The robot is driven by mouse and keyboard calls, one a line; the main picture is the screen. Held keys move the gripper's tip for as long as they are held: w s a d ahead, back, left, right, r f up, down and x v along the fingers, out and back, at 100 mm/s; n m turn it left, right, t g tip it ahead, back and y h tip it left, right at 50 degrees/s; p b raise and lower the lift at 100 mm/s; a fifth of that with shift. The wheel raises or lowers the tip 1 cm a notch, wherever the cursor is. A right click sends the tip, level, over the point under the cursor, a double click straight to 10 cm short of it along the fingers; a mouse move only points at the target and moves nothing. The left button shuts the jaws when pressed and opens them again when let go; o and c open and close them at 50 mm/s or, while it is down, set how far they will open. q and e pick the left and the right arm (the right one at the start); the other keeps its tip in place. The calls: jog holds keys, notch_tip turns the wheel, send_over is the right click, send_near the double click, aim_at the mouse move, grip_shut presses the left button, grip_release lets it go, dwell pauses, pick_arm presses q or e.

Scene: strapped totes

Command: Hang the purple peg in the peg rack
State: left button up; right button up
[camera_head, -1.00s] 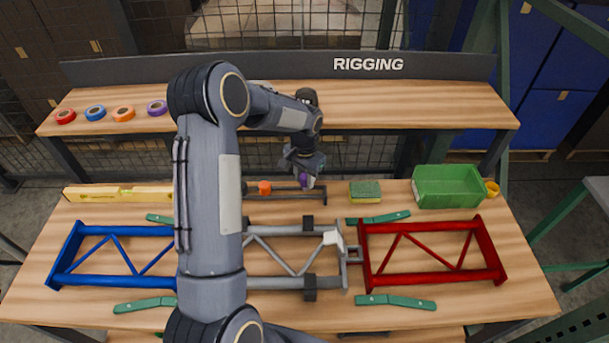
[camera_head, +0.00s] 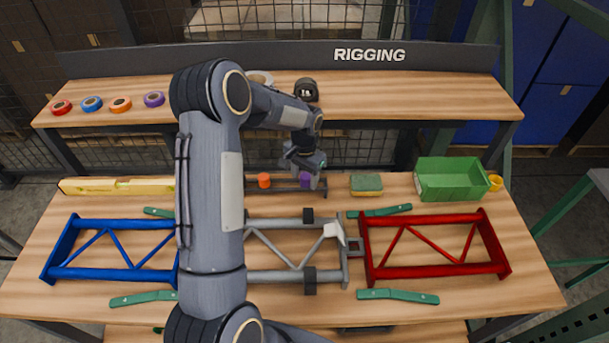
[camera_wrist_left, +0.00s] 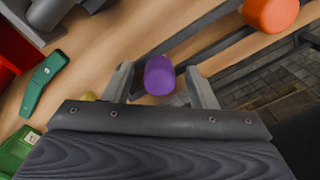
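The purple peg (camera_head: 305,179) is at the right part of the dark peg rack (camera_head: 285,190), to the right of the orange peg (camera_head: 264,180). My left gripper (camera_head: 306,176) reaches down over the purple peg from above. In the left wrist view, the purple peg (camera_wrist_left: 159,75) is between the two fingers of my left gripper (camera_wrist_left: 160,88), with a visible gap beside it, so the gripper looks open around it. The rack's rails (camera_wrist_left: 222,42) and the orange peg (camera_wrist_left: 270,14) show there too. The peg's lower end is hidden. My right gripper is not in view.
A green-and-yellow sponge (camera_head: 366,184), a green bin (camera_head: 448,180) and a yellow cup (camera_head: 495,183) stand right of the rack. Blue, grey and red frames lie in front. A shelf (camera_head: 420,102) with several tape rolls runs behind; a yellow level (camera_head: 118,186) lies left.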

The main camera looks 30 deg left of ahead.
pick_arm(q)
notch_tip(320, 180, up, 8)
jog(key=shift+f+b, duration=0.1)
jog(key=shift+b, duration=0.5)
jog(key=shift+s, duration=0.1)
